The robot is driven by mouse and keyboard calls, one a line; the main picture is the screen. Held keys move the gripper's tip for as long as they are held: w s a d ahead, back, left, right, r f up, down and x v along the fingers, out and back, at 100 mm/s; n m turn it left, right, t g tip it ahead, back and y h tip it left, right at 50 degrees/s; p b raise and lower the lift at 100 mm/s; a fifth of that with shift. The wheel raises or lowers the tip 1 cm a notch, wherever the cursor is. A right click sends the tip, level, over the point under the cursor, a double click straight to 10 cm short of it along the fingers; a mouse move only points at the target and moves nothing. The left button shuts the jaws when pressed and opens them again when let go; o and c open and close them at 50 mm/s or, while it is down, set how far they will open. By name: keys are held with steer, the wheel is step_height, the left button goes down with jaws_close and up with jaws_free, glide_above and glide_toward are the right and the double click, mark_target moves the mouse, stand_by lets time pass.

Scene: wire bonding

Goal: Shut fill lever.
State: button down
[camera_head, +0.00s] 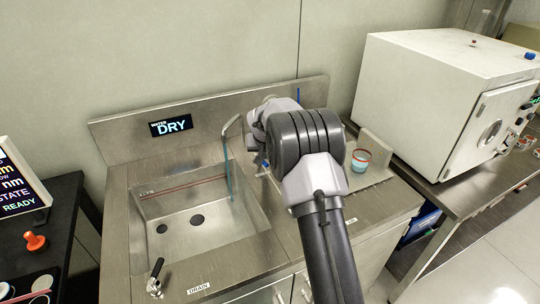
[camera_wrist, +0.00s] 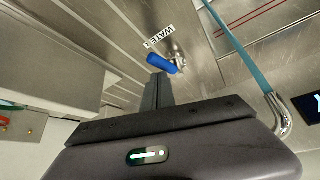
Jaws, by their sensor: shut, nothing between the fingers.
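The fill lever has a blue handle (camera_wrist: 161,64) on a metal base beside a WATER label (camera_wrist: 158,37) in the wrist view. My gripper (camera_wrist: 160,80) is shut and empty, with its fingertips right at the blue handle; I cannot tell whether they touch it. In the head view my arm hides the gripper, and only a bit of blue (camera_head: 263,166) shows beside it. A light blue stream of water (camera_head: 228,172) runs from the curved spout (camera_head: 233,122) into the sink; it also shows in the wrist view (camera_wrist: 232,38).
The steel sink (camera_head: 258,212) has dark holes in its floor. A black drain lever (camera_head: 157,267) stands at its front. The wall display (camera_head: 171,125) reads WATER DRY. A cup (camera_head: 361,160) and a white oven (camera_head: 420,105) stand to the right.

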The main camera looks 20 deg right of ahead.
steer(key=shift+w, duration=0.1)
steer(key=shift+w+p, duration=0.2)
steer(key=shift+p, duration=0.1)
steer(key=shift+w+f, duration=0.1)
steer(key=shift+w, duration=0.4)
steer(key=shift+p, duration=0.3)
